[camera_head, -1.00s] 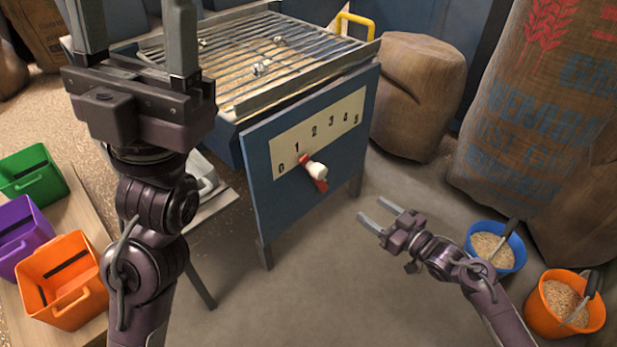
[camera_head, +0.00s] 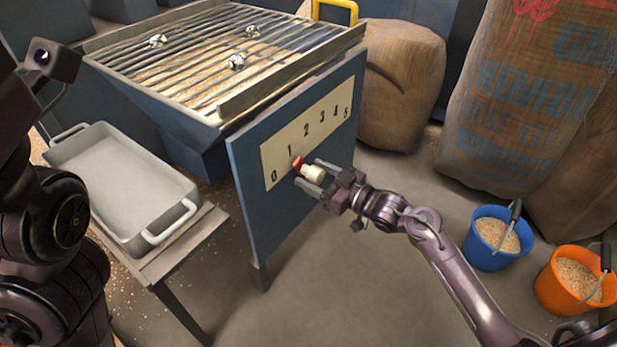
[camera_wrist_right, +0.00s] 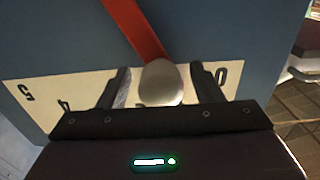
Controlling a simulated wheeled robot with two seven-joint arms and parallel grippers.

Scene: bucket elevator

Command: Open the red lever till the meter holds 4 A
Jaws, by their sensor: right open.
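The red lever (camera_head: 297,163) with its pale knob (camera_head: 313,173) sits on the blue front panel, its tip by the scale between 0 and 1. My right gripper (camera_head: 311,177) is open at the knob. In the right wrist view, the knob (camera_wrist_right: 161,83) sits between the two open fingers (camera_wrist_right: 162,90), with a visible gap on each side, and the red lever arm (camera_wrist_right: 135,28) runs up from it. The numbered scale (camera_head: 305,140) reads 0 to 5. No meter in amperes is seen.
A grey tray (camera_head: 95,170) rests on a low stand left of the panel. The slatted hopper (camera_head: 150,55) holds metal pieces. A blue bucket (camera_head: 487,258) and an orange bucket (camera_head: 560,305) of grain stand at right. Sacks (camera_head: 400,85) stand behind. Floor before the panel is clear.

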